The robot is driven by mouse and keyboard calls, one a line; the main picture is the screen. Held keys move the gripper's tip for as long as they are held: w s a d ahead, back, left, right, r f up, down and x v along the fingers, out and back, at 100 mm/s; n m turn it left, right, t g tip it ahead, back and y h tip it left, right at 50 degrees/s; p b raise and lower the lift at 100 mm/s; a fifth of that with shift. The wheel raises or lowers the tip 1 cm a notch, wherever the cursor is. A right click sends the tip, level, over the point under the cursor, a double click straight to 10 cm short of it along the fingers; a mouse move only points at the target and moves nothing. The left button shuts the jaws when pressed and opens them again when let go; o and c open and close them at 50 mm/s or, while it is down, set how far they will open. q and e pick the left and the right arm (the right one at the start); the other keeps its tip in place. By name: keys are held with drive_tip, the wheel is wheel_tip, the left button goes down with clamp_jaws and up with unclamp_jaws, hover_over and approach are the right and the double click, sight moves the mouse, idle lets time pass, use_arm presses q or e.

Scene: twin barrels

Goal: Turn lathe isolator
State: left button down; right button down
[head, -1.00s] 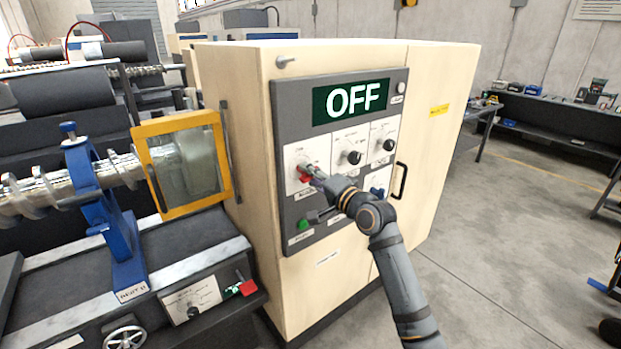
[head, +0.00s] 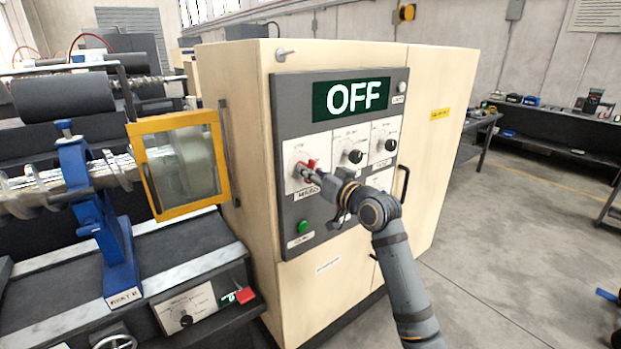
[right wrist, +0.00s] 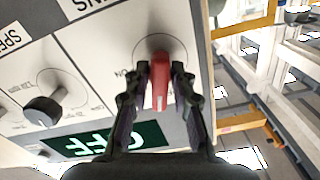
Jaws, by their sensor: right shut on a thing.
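The red isolator handle (head: 311,164) is on a white plate at the left of the grey control panel (head: 291,98), on the cream cabinet. My right gripper (head: 306,172) is at this handle and partly covers it. In the right wrist view, the red handle (right wrist: 160,80) stands between the two dark fingers of my right gripper (right wrist: 159,76), which are shut on it. The display (head: 356,98) above reads OFF. My left gripper is not in view.
Two black knobs (head: 354,156) (head: 391,145) sit right of the handle, and a green button (head: 303,227) is below it. A yellow-framed guard (head: 181,165) and the lathe stand close on the left. Open floor (head: 500,230) lies to the right.

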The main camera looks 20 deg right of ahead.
drive_tip(key=shift+f+n+b, duration=0.15)
drive_tip(key=shift+n+b, duration=0.55)
drive_tip(key=shift+n, duration=1.2)
drive_tip(key=c, duration=1.3)
unclamp_jaws()
